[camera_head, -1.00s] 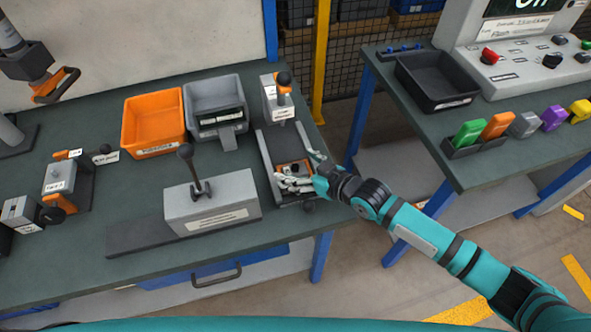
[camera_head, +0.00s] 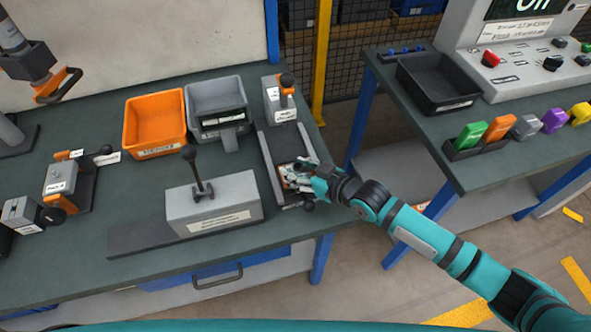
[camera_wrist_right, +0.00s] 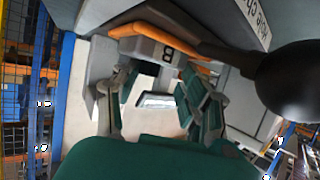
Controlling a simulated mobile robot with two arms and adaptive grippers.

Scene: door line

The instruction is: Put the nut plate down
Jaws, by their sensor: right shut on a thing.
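My right gripper (camera_head: 298,177) reaches in from the right, low over the front part of a grey tray-like fixture (camera_head: 270,160) on the left bench. In the right wrist view its two fingers (camera_wrist_right: 160,100) stand either side of a pale, bright plate-like piece, which I take to be the nut plate (camera_wrist_right: 158,101). The gripper is shut on it. In the head view the fingers hide most of the plate, and an orange patch shows beside them. I cannot tell whether the plate touches the fixture. My left gripper is out of view.
A grey block with an orange-and-black handle (camera_head: 280,98) stands behind the fixture. A grey lever box (camera_head: 215,205) is to its left. Orange (camera_head: 154,124) and grey (camera_head: 216,100) bins stand behind. A gap separates the right bench (camera_head: 480,165).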

